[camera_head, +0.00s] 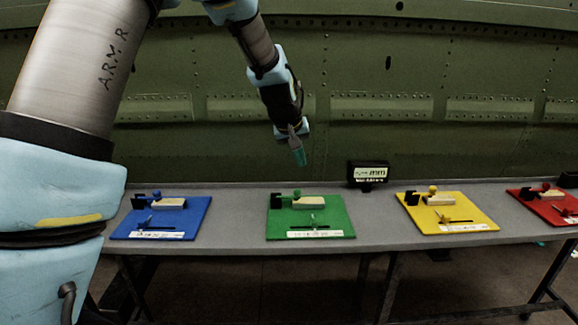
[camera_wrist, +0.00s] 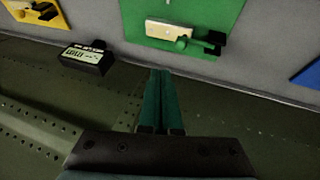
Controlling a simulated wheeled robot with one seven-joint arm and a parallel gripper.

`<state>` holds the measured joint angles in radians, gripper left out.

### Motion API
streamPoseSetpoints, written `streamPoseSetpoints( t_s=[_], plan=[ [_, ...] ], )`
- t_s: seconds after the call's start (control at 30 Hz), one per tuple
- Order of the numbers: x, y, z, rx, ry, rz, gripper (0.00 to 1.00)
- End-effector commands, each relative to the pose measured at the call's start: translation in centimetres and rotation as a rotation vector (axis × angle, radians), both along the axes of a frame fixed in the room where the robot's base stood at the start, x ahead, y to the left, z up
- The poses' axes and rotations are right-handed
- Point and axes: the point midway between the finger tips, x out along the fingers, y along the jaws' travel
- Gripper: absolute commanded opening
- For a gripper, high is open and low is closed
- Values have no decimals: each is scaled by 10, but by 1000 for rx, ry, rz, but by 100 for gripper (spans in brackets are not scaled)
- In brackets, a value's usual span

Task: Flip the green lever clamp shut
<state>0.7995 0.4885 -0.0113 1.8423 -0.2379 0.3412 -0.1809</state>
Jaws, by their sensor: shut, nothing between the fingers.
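The green board (camera_head: 280,228) lies on the grey table, with a pale wooden block (camera_head: 309,203), a black bracket (camera_head: 275,202) and a green round knob (camera_head: 297,193) at its back. A small lever (camera_head: 313,221) stands near a dark slot toward its front; the lever's exact position is too small to tell. In the wrist view the green board (camera_wrist: 225,15) shows upside down, with its block (camera_wrist: 170,29) and green knob (camera_wrist: 181,43). My gripper (camera_head: 300,162) is shut and empty, with teal fingers, above and behind the green board. The fingers (camera_wrist: 160,72) point toward the board, apart from it.
A blue board (camera_head: 190,222) lies left, a yellow board (camera_head: 470,212) right and a red board (camera_head: 546,205) far right, each with similar fittings. A small black display (camera_head: 368,174) stands at the table's back edge. A green riveted fuselage wall (camera_head: 420,75) rises behind the table (camera_head: 385,225).

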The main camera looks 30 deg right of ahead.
Motion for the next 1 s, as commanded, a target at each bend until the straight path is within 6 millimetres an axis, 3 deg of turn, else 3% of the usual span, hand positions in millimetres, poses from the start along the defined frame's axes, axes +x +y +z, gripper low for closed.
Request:
streamPoseSetpoints(
  t_s=[0.1,0.33,1.0],
  plan=[
    [-17,-15,7,-2,-3,-5,0],
    [-36,-30,19,-2,-1,-2,0],
    [-40,-33,23,0,-1,0,0]
  ],
)
